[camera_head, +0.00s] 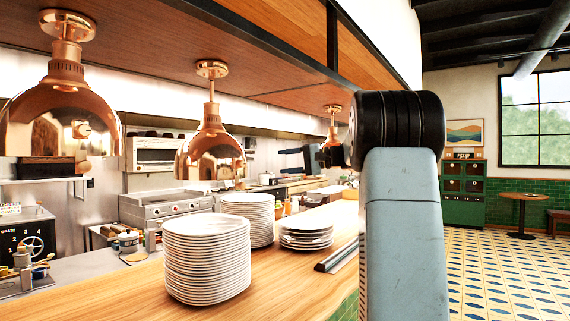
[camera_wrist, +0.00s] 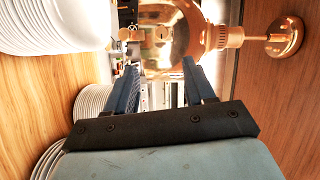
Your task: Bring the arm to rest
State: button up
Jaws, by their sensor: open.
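My arm rises at the right of centre in the head view, a grey-blue link topped by a black joint. My gripper (camera_head: 292,159) points left from behind that joint, above the wooden counter (camera_head: 290,285). In the wrist view my gripper (camera_wrist: 188,72) shows two dark blue fingers spread apart with nothing held between them. Beyond the fingers is a copper heat lamp (camera_wrist: 172,45). The wrist view is turned on its side. Part of my gripper is hidden behind the black joint in the head view.
A tall plate stack (camera_head: 207,262), a second stack (camera_head: 250,222) and a low stack (camera_head: 306,236) stand on the counter. Copper lamps (camera_head: 210,155) hang above it. A metal rail (camera_head: 338,256) lies near the edge. Open tiled floor (camera_head: 500,270) is at right.

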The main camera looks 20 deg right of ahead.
jog(key=s+a+f+n+g+h, duration=0.1)
jog(key=s+a+f+g+h, duration=0.15)
jog(key=s+a+f, duration=0.45)
jog(key=s+a+f+n+g+h, duration=0.1)
jog(key=s+a+f+g+h, duration=0.15)
jog(key=s+a, duration=0.7)
jog(key=s+f+n+h, duration=0.2)
jog(key=s+f+h, duration=0.2)
jog(key=s+f, duration=0.3)
jog(key=s+f+n+h, duration=0.2)
jog(key=s+f+h, duration=0.2)
jog(key=s+f, duration=0.4)
jog(key=s, duration=0.7)
jog(key=shift+s+a+f, duration=0.15)
jog(key=shift+s+a, duration=0.15)
jog(key=shift+s, duration=0.05)
